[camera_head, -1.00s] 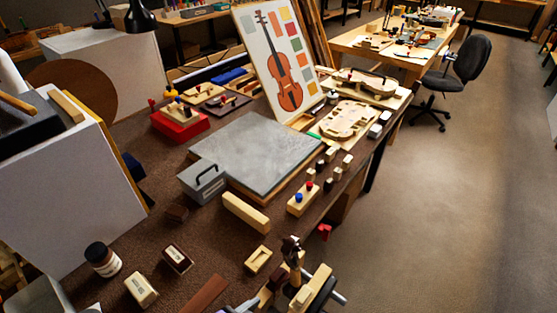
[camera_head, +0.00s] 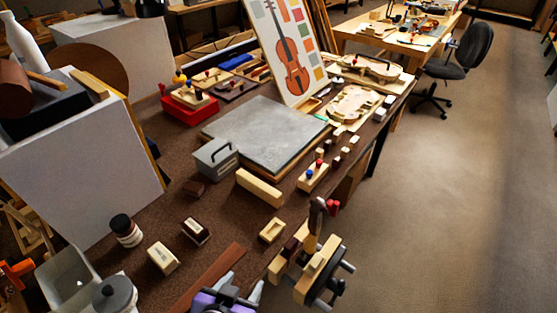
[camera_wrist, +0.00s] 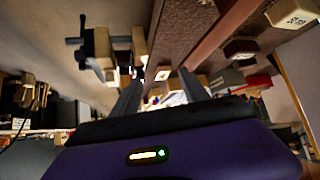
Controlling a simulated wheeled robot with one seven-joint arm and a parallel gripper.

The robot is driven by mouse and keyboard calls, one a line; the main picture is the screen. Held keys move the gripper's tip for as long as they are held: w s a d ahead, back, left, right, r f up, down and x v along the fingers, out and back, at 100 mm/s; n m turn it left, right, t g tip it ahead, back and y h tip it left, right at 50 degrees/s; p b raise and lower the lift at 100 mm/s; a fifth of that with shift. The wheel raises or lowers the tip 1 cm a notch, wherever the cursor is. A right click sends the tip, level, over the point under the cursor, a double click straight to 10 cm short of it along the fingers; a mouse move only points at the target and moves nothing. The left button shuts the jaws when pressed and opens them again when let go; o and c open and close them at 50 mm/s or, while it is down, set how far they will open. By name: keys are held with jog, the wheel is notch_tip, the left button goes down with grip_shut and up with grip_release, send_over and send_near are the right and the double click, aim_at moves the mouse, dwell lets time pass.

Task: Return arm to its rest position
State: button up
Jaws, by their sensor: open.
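My gripper (camera_head: 241,287) is at the bottom edge of the head view, purple with two grey fingers. The fingers are apart with nothing held between them. It is beside the front of the dark brown bench (camera_head: 165,222), near a wooden vise (camera_head: 312,270) to its right. A long reddish-brown strip (camera_head: 208,278) lies just behind it. In the wrist view both fingers (camera_wrist: 160,76) stand apart and the purple body fills the lower part. The rest of my arm is mostly hidden in the head view.
A jar with a dark lid (camera_head: 126,230), small blocks (camera_head: 163,256) and a grey-lidded pot (camera_head: 115,294) are left of the gripper. A grey slab (camera_head: 265,133) and a violin picture board (camera_head: 288,50) are farther back. The floor (camera_head: 450,200) on the right is clear.

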jog(key=s+d+r+n+t+y, duration=0.3)
jog(key=s+d+r+n+y, duration=0.15)
jog(key=s+d, duration=0.35)
jog(key=s+d+r+n+t+y, duration=0.35)
jog(key=s+d+r, duration=0.25)
jog(key=d, duration=0.5)
jog(key=s+d+m+g+h, duration=0.1)
jog(key=s+d+m+h, duration=0.3)
jog(key=s+d, duration=0.5)
jog(key=shift+s+f+m+h, duration=0.25)
jog(key=shift+s+m+h, duration=0.15)
jog(key=shift+s+h, duration=0.35)
jog(key=shift+a, duration=0.1)
